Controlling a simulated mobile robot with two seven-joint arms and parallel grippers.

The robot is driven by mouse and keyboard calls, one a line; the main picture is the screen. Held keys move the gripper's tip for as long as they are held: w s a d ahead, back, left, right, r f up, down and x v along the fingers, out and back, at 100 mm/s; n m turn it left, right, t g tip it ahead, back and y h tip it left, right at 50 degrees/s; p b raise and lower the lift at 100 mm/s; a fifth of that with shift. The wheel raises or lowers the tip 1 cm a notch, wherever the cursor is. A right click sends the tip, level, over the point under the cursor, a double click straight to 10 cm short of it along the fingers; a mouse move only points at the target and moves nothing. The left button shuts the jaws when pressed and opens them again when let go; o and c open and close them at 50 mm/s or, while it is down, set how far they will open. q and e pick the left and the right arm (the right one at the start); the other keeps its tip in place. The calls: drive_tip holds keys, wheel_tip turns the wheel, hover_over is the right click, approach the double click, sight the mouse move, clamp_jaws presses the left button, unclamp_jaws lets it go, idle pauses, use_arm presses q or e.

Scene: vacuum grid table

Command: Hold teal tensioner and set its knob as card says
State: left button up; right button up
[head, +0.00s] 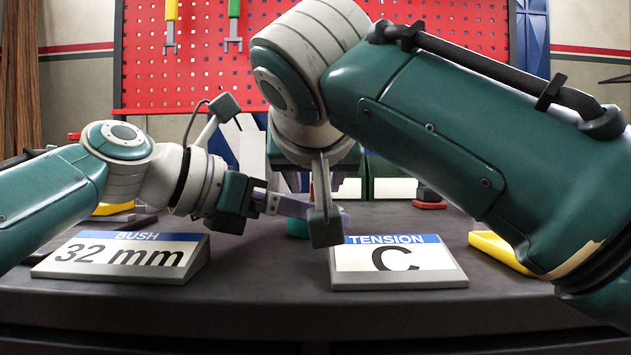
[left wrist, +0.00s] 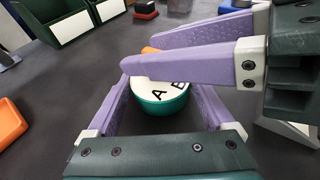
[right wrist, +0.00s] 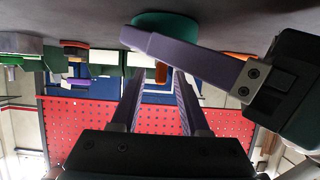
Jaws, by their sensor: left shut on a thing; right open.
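Letters A and B show on the dial; the rest is covered. My left gripper (left wrist: 160,98) is shut on the tensioner, one purple finger on each side. My right gripper (left wrist: 140,53) is open above the dial; one finger crosses the view over it. An orange piece (left wrist: 150,50), possibly the knob, shows at the dial's far edge, partly hidden. An orange piece also shows between my right fingers in the right wrist view (right wrist: 162,72). The TENSION card (head: 398,259) reads C.
A BUSH card (head: 125,255) reading 32 mm stands at the front left. A yellow tray (head: 498,250) lies at the right. Green bins (left wrist: 55,20) stand at the back, before a red pegboard (head: 205,70). An orange tray (left wrist: 10,122) lies at the left wrist view's left edge.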

drive_tip(key=shift+w+f, duration=0.15)
drive_tip(key=shift+w, duration=0.1)
drive_tip(key=shift+c, duration=0.2)
clamp_jaws()
idle(0.4)
